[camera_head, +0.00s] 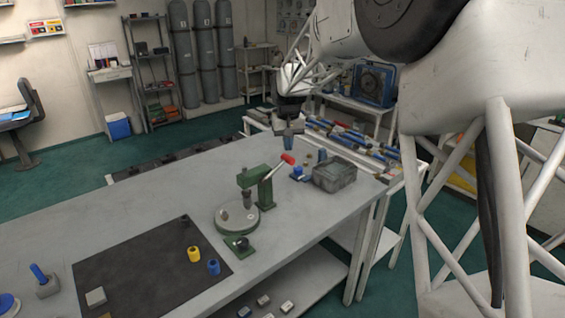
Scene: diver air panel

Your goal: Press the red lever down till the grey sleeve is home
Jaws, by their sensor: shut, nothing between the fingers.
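The red lever (288,158) is a red-tipped handle that slants up and to the right from a green press (265,188) on the grey bench. A small dark grey cylinder (247,200) stands under the press head, above a round grey plate (232,216). I cannot tell whether this cylinder is the grey sleeve or the ram, nor how deep any sleeve sits. My gripper (288,147) is shut and empty, pointing down just above the red tip. I cannot tell whether the fingertips touch it.
A grey box (334,175) and small blue parts (297,172) stand right of the press. A black mat (130,268) at the front left carries a yellow ring (194,254) and a blue ring (214,267). The bench (180,190) is clear left of the press.

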